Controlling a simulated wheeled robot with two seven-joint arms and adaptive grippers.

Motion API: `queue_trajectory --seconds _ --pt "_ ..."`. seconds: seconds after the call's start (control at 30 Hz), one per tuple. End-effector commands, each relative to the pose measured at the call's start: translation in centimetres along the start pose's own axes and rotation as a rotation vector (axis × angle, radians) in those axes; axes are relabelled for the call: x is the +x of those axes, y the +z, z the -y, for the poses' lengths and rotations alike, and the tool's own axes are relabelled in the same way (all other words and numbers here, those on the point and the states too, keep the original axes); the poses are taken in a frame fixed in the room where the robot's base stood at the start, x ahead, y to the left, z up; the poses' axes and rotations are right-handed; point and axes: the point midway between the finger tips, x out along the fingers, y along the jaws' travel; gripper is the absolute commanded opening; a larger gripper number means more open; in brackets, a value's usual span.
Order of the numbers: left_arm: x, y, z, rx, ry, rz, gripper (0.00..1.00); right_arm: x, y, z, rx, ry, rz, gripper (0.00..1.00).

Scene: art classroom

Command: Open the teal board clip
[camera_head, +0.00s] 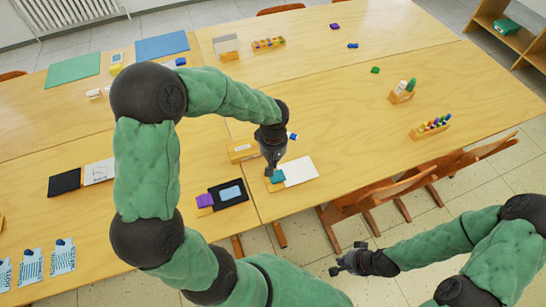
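The teal board clip (278,176) sits at the left end of a small board on the table, beside a white sheet (299,171). My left gripper (272,168) points down right at the clip and hides part of it. I cannot tell whether its fingers touch the clip or are open or shut. My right gripper (342,267) is out over the floor in front of the table, away from the clip, with its fingers apart and nothing between them.
A wooden box (243,150) stands just behind. Wooden chairs (375,195) stand at the table's front edge.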

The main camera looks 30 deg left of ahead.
Motion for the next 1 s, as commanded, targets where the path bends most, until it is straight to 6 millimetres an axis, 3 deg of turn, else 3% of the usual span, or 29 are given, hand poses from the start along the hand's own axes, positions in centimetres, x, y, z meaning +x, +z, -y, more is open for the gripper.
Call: queue_trajectory --seconds 0.03,0.2,0.4,1.0 --pt "1.4 0.0 0.1 0.000 -0.002 0.002 0.00 0.6 0.0 -0.2 0.000 0.000 0.000 0.00" --pt "4.4 0.0 0.0 0.001 -0.002 0.002 0.00 1.5 -0.1 -0.5 0.000 0.000 0.000 0.00" --pt "6.8 0.0 0.0 0.000 0.000 0.000 0.00 2.4 -0.1 -0.8 0.000 0.000 0.000 0.00" --pt "7.8 0.0 0.1 -0.001 0.014 0.001 0.00 2.8 -0.1 -1.0 0.000 0.000 0.000 0.00"
